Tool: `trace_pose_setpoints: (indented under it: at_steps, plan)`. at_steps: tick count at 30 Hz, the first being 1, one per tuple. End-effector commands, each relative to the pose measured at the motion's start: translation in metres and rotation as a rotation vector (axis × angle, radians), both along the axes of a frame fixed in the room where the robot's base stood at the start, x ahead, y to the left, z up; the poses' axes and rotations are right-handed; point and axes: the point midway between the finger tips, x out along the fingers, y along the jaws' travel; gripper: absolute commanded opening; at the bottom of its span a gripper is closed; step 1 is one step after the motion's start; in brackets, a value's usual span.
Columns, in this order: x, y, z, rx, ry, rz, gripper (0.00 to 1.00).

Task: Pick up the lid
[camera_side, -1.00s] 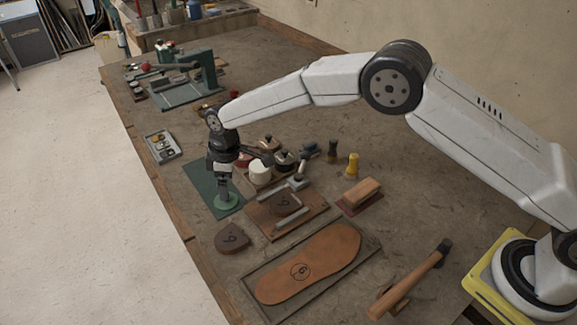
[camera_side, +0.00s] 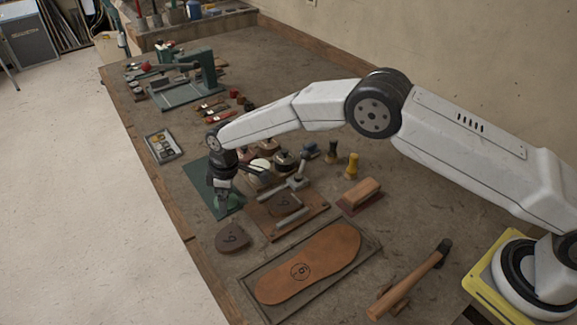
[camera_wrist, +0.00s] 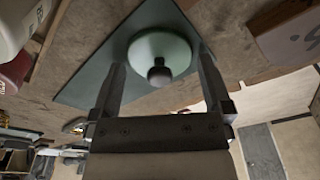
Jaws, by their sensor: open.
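The lid is a pale green disc with a dark round knob, and in the wrist view the lid (camera_wrist: 172,46) lies over the dark green mat (camera_wrist: 85,88). My gripper (camera_wrist: 161,62) is open, with one finger at each side of the lid and the knob between them. I cannot tell whether the fingers touch the rim. In the side view my gripper (camera_side: 222,197) is low over the green mat (camera_side: 199,176) and hides most of the lid.
Close to the right of my gripper are several pots and jars (camera_side: 284,160). A wooden board with metal bars (camera_side: 262,215) lies in front of them. A dark sole heel piece (camera_side: 232,238) is nearer the camera. A small grey tray (camera_side: 163,146) sits left of the mat.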

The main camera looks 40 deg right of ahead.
Motion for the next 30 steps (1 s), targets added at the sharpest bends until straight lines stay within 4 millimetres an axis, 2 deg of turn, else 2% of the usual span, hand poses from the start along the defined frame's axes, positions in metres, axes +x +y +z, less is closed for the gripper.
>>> trace_pose_setpoints:
  at_steps: [8,15,25,30]
  plan:
    - [0.000,0.000,0.000,0.000,0.000,0.000,1.00]
    - [0.000,0.000,0.000,0.000,0.000,0.000,0.30]
    - [0.000,0.000,0.002,0.000,0.000,0.000,0.30]
    - [0.001,0.000,0.012,0.001,-0.002,0.000,0.30]
